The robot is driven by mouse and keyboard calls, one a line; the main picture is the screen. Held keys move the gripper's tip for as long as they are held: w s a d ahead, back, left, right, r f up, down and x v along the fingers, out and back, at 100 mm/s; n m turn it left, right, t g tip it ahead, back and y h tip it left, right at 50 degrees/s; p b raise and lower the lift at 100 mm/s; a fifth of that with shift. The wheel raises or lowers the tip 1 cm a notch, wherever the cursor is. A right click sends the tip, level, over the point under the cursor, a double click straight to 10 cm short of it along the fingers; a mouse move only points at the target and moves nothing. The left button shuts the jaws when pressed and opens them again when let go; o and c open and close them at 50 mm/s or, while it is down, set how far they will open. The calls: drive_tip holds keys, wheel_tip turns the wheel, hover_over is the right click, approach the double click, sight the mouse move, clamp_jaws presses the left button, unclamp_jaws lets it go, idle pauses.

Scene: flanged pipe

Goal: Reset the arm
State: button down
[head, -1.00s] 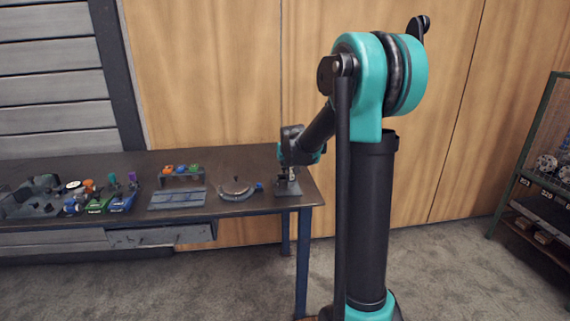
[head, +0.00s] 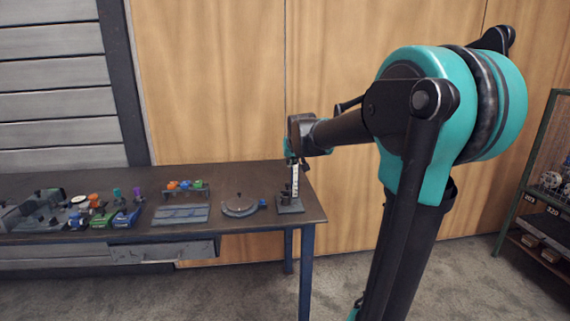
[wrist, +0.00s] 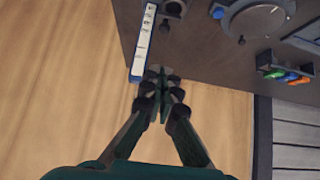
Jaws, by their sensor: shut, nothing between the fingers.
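My gripper (head: 293,160) is above the right end of the workbench (head: 250,176), over a small dark stand (head: 289,207). In the wrist view my gripper (wrist: 160,82) has its fingers together with nothing between them. A white strip with dark marks and a blue edge (wrist: 143,45) is just beyond and left of the fingertips. This strip shows upright over the stand in the head view (head: 295,180). Whether it touches the gripper I cannot tell. No flanged pipe can be made out for certain.
A round grey device (head: 240,206) with a blue end sits left of the stand. Further left are a rack with coloured tops (head: 187,186) and several coloured tools (head: 120,219). A wooden wall (head: 220,80) stands behind; a shelf (head: 545,205) is at the right.

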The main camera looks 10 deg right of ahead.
drive_tip(key=s+d+f+g, duration=0.1)
drive_tip(key=s+f, duration=0.7)
drive_tip(key=s, duration=0.3)
drive_tip(key=s+d+f+g, duration=0.1)
drive_tip(key=s+f+g, duration=0.1)
drive_tip(key=s+f, duration=0.6)
drive_tip(key=s+d+f+g, duration=0.1)
drive_tip(key=s+f, duration=0.7)
drive_tip(key=s, duration=0.7)
drive_tip(key=shift+d+g, duration=0.2)
drive_tip(key=shift+g, duration=0.2)
